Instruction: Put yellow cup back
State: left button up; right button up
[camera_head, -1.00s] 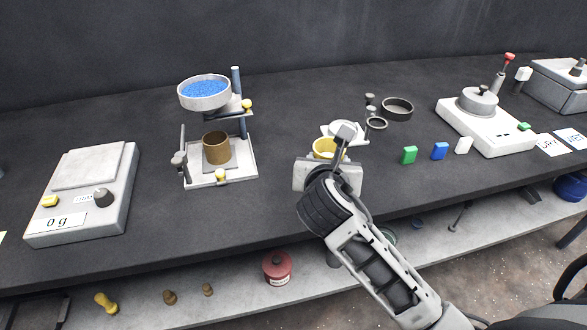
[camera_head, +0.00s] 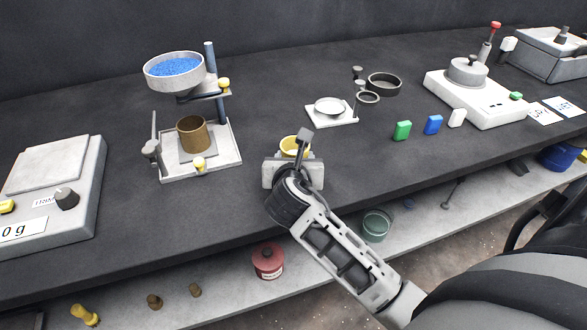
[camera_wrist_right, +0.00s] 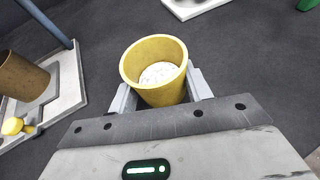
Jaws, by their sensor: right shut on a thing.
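The yellow cup (camera_head: 291,144) is in my right gripper (camera_head: 292,158), near the middle of the table. In the right wrist view the yellow cup (camera_wrist_right: 156,70) is upright between the two fingers of my right gripper (camera_wrist_right: 160,92), with white material inside it. The gripper is shut on it. How far the cup is above the table is hard to tell. The gripper body hides the cup's lower part in the head view. My left gripper is not in view.
A stand with a blue-filled pan (camera_head: 174,70) and brown cup (camera_head: 194,134) is at the left. A white plate with a round dish (camera_head: 330,107) is behind the gripper. Green (camera_head: 402,131), blue (camera_head: 433,125) and white (camera_head: 457,118) blocks stand to the right. Dark table is clear around the cup.

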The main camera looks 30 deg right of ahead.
dwell(0.3)
jog(key=o, duration=1)
jog(key=shift+f, duration=0.15)
jog(key=p+v, duration=0.1)
jog(key=v, duration=1.1)
